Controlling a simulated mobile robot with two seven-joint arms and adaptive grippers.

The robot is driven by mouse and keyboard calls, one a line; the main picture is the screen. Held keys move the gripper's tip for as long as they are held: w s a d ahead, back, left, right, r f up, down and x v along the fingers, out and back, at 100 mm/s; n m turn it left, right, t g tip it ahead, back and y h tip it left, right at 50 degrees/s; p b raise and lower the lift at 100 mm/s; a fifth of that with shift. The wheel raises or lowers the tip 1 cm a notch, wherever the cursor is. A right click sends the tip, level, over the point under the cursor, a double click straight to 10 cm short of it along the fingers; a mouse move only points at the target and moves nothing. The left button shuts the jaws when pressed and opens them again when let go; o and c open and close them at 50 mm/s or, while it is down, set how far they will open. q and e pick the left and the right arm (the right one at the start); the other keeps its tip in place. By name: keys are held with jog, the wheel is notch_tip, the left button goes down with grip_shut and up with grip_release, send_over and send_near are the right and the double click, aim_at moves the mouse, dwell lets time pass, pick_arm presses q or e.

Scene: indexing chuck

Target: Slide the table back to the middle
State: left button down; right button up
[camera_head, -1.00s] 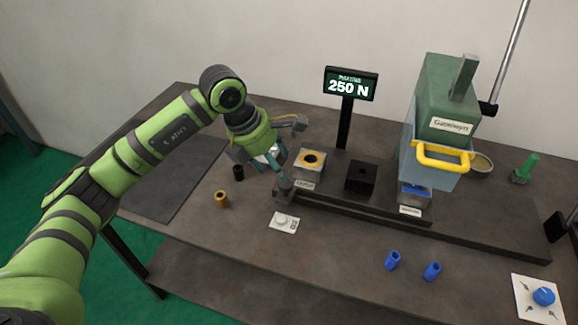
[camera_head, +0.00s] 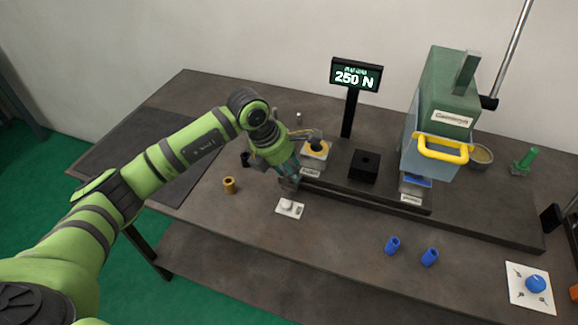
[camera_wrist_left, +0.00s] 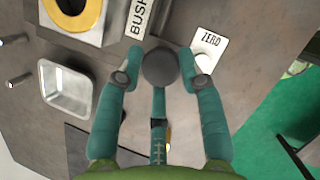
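The dark sliding table (camera_head: 333,187) lies along the long base, left of the green press (camera_head: 447,95). It carries a nest with a yellow ring (camera_head: 315,148) and a black block (camera_head: 364,166). My left gripper (camera_head: 289,183) is low at the table's left end. In the left wrist view, a round dark knob (camera_wrist_left: 160,67) sits between the teal fingertips (camera_wrist_left: 161,58) of that gripper, with narrow gaps visible on both sides. The fingers look open around it. The press holds a blue piece (camera_head: 417,181) under its guard. My right gripper is out of view.
A white ZERO button plate (camera_head: 290,208) lies close beside the gripper. A brass bushing (camera_head: 229,185), two blue bushings (camera_head: 392,245) and a blue-knob plate (camera_head: 535,284) stand in front. A metal tray (camera_wrist_left: 66,90) is near the fingers. The display (camera_head: 356,76) reads 250 N.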

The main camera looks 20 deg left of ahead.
aim_at(364, 169)
pick_arm(q)
jog(key=shift+d, duration=0.35)
jog(key=d+b, duration=0.4)
jog(key=d, duration=0.8)
jog(key=shift+r, duration=0.25)
jog(key=c, duration=0.8)
grip_release()
jog(key=shift+d, duration=0.15)
jog(key=shift+d+f, duration=0.1)
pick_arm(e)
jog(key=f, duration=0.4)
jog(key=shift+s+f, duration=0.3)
pick_arm(q)
jog(key=shift+s, duration=0.1)
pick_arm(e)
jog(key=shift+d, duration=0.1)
